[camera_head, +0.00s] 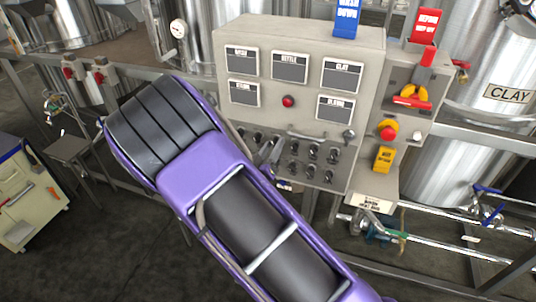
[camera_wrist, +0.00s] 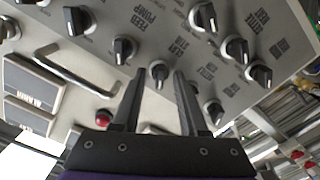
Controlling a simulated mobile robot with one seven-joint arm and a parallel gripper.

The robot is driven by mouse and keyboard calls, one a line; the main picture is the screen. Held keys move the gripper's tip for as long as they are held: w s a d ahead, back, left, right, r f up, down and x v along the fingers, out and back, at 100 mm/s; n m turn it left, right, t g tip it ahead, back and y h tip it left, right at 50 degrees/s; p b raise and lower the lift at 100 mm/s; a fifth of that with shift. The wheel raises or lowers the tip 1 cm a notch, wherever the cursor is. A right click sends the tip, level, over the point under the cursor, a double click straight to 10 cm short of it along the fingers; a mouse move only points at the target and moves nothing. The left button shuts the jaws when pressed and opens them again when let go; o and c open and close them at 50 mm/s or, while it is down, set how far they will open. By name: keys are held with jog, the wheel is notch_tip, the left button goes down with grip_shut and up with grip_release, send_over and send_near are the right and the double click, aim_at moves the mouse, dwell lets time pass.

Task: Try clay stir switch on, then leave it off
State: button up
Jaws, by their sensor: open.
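The grey control panel (camera_head: 300,60) carries several black rotary switches in rows below its screens. My gripper (camera_head: 271,150) is at the switch rows, partly hidden behind my arm in the head view. In the wrist view my gripper (camera_wrist: 159,76) is open, with one black switch knob (camera_wrist: 158,70) between its fingertips. I cannot tell whether the fingers touch it. Other knobs (camera_wrist: 124,48) stand close on both sides. A screen headed CLAY (camera_head: 342,75) is at the upper right.
A metal handle bar (camera_wrist: 75,70) and a red button or lamp (camera_wrist: 103,118) are near my fingers. To the panel's right are a red emergency-type button (camera_head: 388,131) and a red lever (camera_head: 412,102). A steel tank labelled CLAY (camera_head: 508,94) stands further right.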

jog(key=v, duration=1.7)
jog(key=shift+s+b, duration=0.2)
jog(key=shift+b, duration=0.1)
jog(key=shift+w+r, duration=0.1)
